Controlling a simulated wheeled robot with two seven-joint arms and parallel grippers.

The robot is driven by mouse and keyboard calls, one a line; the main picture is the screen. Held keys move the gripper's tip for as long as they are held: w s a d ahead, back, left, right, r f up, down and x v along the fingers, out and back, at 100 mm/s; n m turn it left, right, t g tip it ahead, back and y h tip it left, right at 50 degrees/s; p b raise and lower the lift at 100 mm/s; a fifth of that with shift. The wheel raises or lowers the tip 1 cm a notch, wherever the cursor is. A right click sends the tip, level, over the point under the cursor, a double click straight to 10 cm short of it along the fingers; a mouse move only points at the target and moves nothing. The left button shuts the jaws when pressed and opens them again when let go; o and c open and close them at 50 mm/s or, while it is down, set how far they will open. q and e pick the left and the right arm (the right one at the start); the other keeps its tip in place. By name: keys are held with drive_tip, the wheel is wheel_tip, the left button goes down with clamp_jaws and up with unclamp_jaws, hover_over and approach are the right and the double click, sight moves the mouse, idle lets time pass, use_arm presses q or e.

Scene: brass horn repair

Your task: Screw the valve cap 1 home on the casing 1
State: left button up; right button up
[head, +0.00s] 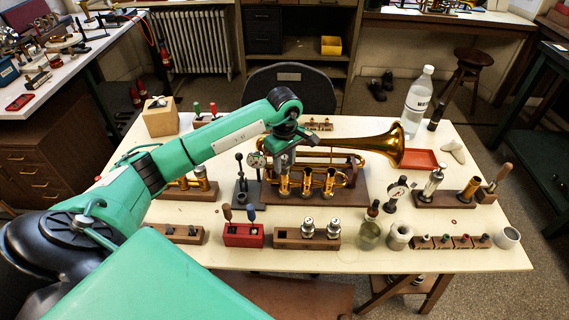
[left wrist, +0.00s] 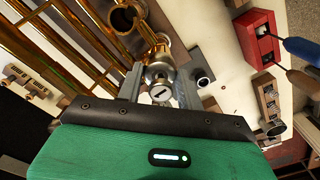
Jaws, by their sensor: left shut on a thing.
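The brass horn (head: 365,147) lies on a brown board in the middle of the table, its bell to the right. Casing 1 (head: 284,187) is the leftmost of its upright gold casings. My left gripper (head: 283,162) is directly above it, fingers pointing down. In the left wrist view, my left gripper (left wrist: 160,76) is shut on the silver valve cap 1 (left wrist: 161,92), whose face shows a "1". The cap appears in line with the gold casing behind it. I cannot tell whether they touch, as the cap hides the casing's mouth. My right gripper is out of view.
Two silver-topped parts (head: 333,228) stand in a wooden block (head: 290,241) in front of the horn. A water bottle (head: 417,103) stands behind the bell.

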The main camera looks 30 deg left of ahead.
use_arm(q)
drive_tip(key=shift+m+b, duration=0.6)
drive_tip(key=shift+m, duration=0.5)
